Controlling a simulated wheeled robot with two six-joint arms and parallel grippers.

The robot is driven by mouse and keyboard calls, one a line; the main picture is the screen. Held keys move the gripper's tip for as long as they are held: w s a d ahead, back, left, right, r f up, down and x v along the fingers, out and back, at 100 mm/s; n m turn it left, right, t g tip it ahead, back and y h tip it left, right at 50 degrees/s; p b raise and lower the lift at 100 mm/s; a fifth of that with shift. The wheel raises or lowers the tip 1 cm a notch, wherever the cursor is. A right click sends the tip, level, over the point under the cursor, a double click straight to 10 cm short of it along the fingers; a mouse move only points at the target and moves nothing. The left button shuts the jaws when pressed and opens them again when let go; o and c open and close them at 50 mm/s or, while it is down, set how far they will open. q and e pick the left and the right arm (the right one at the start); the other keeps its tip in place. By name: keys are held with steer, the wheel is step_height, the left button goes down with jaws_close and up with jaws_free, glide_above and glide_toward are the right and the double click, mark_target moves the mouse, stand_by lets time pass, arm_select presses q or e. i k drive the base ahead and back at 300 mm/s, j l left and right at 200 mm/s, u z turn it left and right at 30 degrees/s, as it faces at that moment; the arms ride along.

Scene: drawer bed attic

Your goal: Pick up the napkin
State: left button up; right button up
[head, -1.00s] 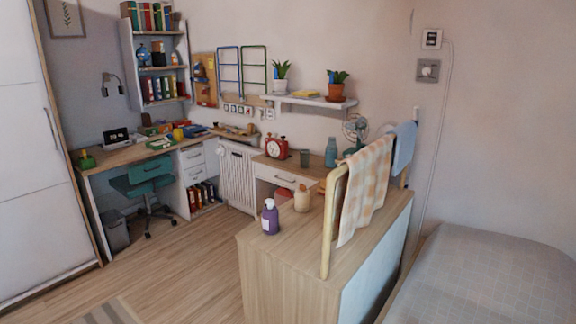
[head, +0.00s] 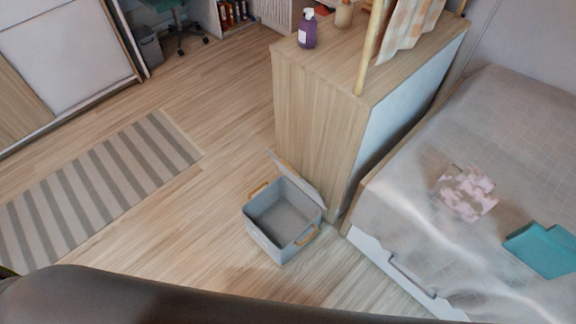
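A pink and white patterned folded cloth, which looks like the napkin (head: 466,193), lies flat on the grey bed cover at the right. A teal folded cloth (head: 544,249) lies on the bed to the right of it and nearer to me. Neither gripper shows in the head view. A dark rounded shape crosses the bottom edge of the picture and hides the floor there.
An open grey box (head: 284,221) with an empty inside stands on the floor beside the wooden cabinet (head: 318,110). The bed has a drawer front with a handle (head: 412,274). A purple bottle (head: 307,29) stands on the cabinet. A striped rug (head: 100,185) lies left.

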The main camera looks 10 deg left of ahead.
mark_target(467, 193)
steer(key=z, duration=1.3)
